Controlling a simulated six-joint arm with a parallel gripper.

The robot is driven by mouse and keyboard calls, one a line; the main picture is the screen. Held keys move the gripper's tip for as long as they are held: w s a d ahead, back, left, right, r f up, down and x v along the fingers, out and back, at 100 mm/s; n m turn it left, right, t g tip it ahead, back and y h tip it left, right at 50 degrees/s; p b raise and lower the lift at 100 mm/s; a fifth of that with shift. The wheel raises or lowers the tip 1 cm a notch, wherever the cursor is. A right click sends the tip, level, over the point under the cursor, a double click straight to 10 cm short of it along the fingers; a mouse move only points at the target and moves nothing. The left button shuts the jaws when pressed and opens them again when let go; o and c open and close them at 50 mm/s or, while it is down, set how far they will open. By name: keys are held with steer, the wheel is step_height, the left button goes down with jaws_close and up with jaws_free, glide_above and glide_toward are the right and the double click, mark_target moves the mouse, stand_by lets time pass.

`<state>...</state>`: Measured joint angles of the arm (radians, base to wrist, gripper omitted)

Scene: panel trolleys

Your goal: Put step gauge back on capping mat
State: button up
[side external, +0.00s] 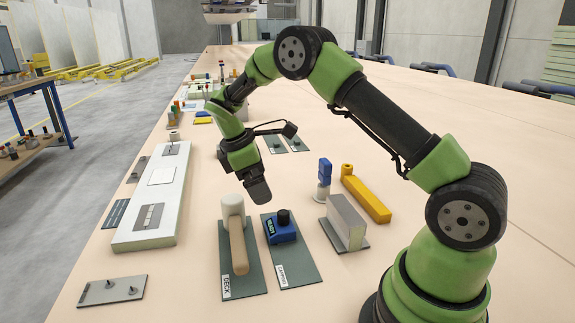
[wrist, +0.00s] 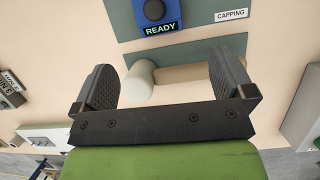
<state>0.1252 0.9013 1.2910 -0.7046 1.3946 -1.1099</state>
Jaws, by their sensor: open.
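The capping mat (side external: 292,276) is a dark green mat labelled CAPPING; its label also shows in the wrist view (wrist: 230,15). On it stands a blue device with a black knob and a lit READY display (side external: 281,229), apparently the step gauge, also at the top of the wrist view (wrist: 155,18). My gripper (side external: 261,193) hangs tilted above the table, behind the device and a little left of it in the side view. In the wrist view its two dark fingers (wrist: 163,76) are wide apart, apparently holding nothing.
A mallet (side external: 238,243) with a pale head lies on the DECK mat (side external: 247,280) beside the capping mat. A grey block (side external: 346,222), a blue-and-white bottle-like item (side external: 323,180) and a yellow bar (side external: 366,198) stand right. A long white panel (side external: 154,198) is left.

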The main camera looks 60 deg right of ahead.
steer(key=s+a+r+m+t+y, duration=0.1)
steer(key=s+a+r+m+t, duration=0.25)
steer(key=r, duration=0.65)
steer(key=s+a+r+m+t+y, duration=0.2)
steer(key=s+a+r+m+t, duration=0.1)
steer(key=s, duration=0.5)
steer(key=s+a+r+m+t+y, duration=0.2)
steer(key=s+a+r+m+t, duration=0.1)
steer(key=s, duration=0.6)
steer(key=shift+s+a+r+m, duration=0.25)
steer(key=shift+a+r+m, duration=0.45)
steer(key=shift+a+m, duration=0.65)
steer(key=shift+d+t, duration=0.15)
steer(key=shift+t, duration=0.1)
